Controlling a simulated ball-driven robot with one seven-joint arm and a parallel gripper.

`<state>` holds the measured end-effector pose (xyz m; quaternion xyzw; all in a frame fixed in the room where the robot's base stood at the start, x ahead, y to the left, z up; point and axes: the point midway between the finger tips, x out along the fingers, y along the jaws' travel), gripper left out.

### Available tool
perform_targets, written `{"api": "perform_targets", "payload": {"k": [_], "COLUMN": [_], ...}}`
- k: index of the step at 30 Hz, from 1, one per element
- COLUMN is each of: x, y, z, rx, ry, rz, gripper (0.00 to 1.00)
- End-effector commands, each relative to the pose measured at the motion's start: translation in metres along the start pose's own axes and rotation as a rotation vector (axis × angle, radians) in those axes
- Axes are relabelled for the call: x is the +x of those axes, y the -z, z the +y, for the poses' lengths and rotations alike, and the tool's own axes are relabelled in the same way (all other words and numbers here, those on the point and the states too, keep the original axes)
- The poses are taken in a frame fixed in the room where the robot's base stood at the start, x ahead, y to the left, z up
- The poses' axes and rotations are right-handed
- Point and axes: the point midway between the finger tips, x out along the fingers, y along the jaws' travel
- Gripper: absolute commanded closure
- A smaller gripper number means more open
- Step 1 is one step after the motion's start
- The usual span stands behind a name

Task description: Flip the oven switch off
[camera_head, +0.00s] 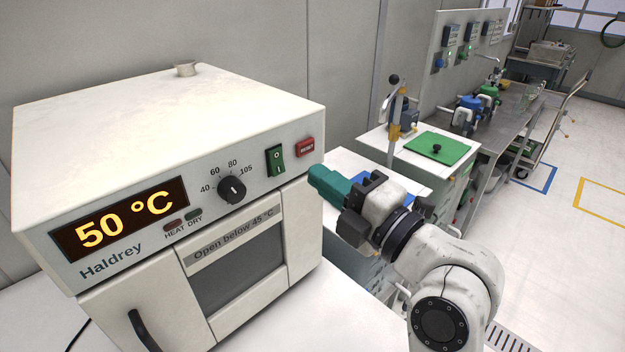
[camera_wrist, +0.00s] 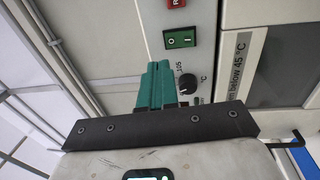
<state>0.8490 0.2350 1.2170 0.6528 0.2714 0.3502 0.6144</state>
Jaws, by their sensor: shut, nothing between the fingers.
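The white oven (camera_head: 170,130) stands on a white bench in the head view, its display (camera_head: 120,217) reading 50 °C. The green rocker switch (camera_head: 275,161) is on its front panel, between the black dial (camera_head: 231,189) and the red reset button (camera_head: 305,147). The switch also shows in the wrist view (camera_wrist: 181,39), marked O and I; which side is pressed I cannot tell. My gripper (camera_head: 318,176) has teal fingers, shut and empty, just right of the oven's front in the head view. In the wrist view the fingertips (camera_wrist: 158,66) point toward the panel, below and left of the switch, apparently apart from it.
The oven door (camera_head: 238,262) is shut, labelled "Open below 45 °C", with a black handle (camera_head: 143,330). Cabinets, one with a green mat (camera_head: 437,149), stand behind my arm. A metal bench (camera_head: 510,115) holds equipment farther back. Open floor lies at the right.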

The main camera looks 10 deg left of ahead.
Motion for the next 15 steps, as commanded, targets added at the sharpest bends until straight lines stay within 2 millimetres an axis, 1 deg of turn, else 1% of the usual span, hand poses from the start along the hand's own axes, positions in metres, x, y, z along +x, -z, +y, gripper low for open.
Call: {"api": "perform_targets", "payload": {"k": [1,3,9,15], "x": [-0.009,-0.020,-0.047,-0.058], "y": [0.000,-0.001,0.000,0.000], "z": [0.000,0.003,0.010,0.014], "rx": [-0.002,-0.002,0.000,-0.001], "ry": [-0.002,-0.002,-0.001,0.000], "rz": [-0.002,-0.002,-0.001,0.000], "gripper": [1.00,1.00,1.00,1.00]}}
